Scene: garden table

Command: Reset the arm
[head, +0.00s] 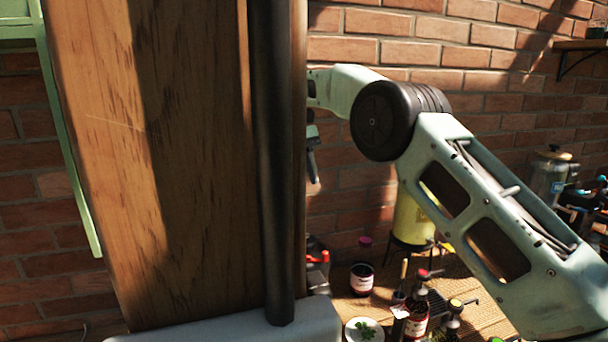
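My pale green arm comes in from the lower right, bends at a dark round joint and runs left. Its far end passes behind a broad wooden upright with a dark pole, close to the camera. I cannot tell whether that upright is part of my body. A small part of my gripper (313,160), with a dark finger pointing down, shows beside the pole. The rest of it is hidden, so its opening and anything in it cannot be seen.
Below the arm, a wooden table (379,308) holds a dark jar (362,279), a pump bottle (417,318), a white dish with green leaves (363,330) and a yellow container (412,220). A glass jar (549,175) stands at right. A brick wall (400,52) closes the back.

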